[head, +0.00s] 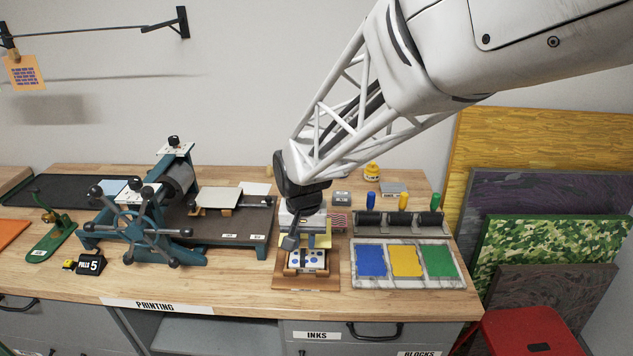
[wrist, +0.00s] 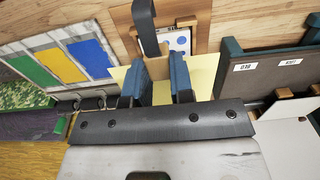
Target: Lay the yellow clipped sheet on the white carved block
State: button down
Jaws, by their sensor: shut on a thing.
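The yellow clipped sheet (head: 325,240) hangs under my gripper (head: 311,245), close above and behind the white carved block. In the wrist view my gripper (wrist: 156,75) has its two blue fingers shut on a wooden clip (wrist: 158,68), and the yellow sheet (wrist: 204,72) spreads out on both sides of them. The white carved block (head: 307,259) has blue dots and sits in a wooden holder on a brown board (head: 280,282). It also shows in the wrist view (wrist: 180,42), partly hidden by the clip. Whether sheet and block touch, I cannot tell.
An ink slab (head: 452,277) with blue, yellow and green patches lies right of the block, with rollers (head: 400,222) behind it. A teal press (head: 140,220) with a dark bed stands to the left. An orange sheet (head: 25,72) hangs on the wall line.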

jog(key=shift+f, duration=0.2)
dwell(0.4)
jog(key=shift+f, duration=4.55)
jog(key=shift+f, duration=0.2)
jog(key=c, duration=0.9)
grip_release()
jog(key=shift+r, duration=0.2)
jog(key=shift+r, duration=3.8)
